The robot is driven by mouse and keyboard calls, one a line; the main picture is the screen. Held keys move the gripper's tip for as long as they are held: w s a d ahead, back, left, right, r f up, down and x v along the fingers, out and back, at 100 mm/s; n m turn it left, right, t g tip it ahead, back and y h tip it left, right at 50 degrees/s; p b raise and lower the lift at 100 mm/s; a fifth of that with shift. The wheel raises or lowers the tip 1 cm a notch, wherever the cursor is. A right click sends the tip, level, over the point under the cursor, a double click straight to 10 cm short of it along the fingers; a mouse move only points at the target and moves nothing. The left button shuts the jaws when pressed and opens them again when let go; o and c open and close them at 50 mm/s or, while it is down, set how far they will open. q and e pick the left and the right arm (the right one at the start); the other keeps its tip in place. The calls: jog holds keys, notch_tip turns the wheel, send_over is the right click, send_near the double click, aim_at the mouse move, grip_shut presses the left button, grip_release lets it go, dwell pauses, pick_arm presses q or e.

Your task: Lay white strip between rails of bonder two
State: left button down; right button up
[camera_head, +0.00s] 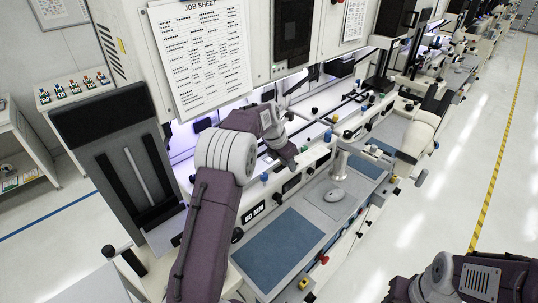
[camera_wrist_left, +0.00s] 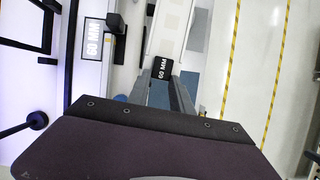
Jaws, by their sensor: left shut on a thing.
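My left gripper (camera_head: 288,157) reaches over the front of the nearest bonder (camera_head: 318,172), beside its lit work bay. Dark rails (camera_head: 346,109) run along the bonder's bay. Whether the strip touches them cannot be told. My right arm shows at the lower right, its gripper out of view.
A job sheet (camera_head: 203,52) hangs on the upper housing. Blue mats (camera_head: 284,241) and a grey pad with a round post (camera_head: 336,193) lie on the front shelf. A microscope-like unit (camera_head: 427,125) stands farther along. Open floor (camera_head: 440,200) lies to the right.

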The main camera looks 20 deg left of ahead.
pick_arm(q)
jog(key=w+a+r+n+p, duration=0.1)
jog(key=a+r, duration=0.2)
jog(key=a, duration=0.2)
jog(key=shift+r+p, duration=0.15)
jog(key=shift+p, duration=0.2)
